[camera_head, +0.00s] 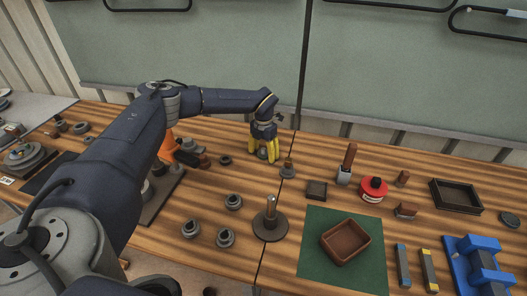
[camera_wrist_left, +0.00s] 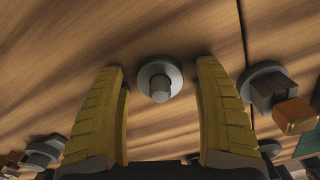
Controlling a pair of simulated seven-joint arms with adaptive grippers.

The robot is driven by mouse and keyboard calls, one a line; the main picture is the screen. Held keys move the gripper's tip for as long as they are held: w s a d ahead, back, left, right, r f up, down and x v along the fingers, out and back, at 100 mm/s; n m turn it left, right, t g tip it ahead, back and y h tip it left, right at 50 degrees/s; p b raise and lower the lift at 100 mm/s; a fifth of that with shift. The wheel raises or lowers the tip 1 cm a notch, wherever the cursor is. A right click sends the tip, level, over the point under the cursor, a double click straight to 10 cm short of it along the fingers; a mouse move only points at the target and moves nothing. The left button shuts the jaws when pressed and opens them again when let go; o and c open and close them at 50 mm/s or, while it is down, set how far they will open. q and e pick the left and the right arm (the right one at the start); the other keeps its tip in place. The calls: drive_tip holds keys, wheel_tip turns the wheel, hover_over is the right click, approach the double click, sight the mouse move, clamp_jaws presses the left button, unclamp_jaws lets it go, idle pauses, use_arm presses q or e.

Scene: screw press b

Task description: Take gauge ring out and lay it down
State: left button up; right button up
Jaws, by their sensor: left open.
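My left gripper (camera_head: 263,152) has yellow fingers pointing down at the back middle of the table. It is open. In the left wrist view, the gripper (camera_wrist_left: 165,125) has its fingers well apart, and a grey flanged round piece (camera_wrist_left: 160,80) with a stub on top shows between and beyond the tips, touching neither. I cannot tell whether this piece is the gauge ring. Similar grey round pieces stand on the wood: one behind (camera_head: 225,160), one in front (camera_head: 233,201), and two nearer (camera_head: 190,228) (camera_head: 225,238). My right gripper is out of view.
A post on a round base (camera_head: 270,222) stands nearer. A brown tray (camera_head: 345,242) sits on a green mat (camera_head: 315,262).

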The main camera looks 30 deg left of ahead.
sight(263, 149)
use_arm(q)
drive_tip(key=c, duration=1.5)
drive_tip(key=o, duration=0.8)
drive_tip(key=c, duration=0.8)
drive_tip(key=shift+r, duration=1.6)
drive_tip(key=shift+r, duration=1.95)
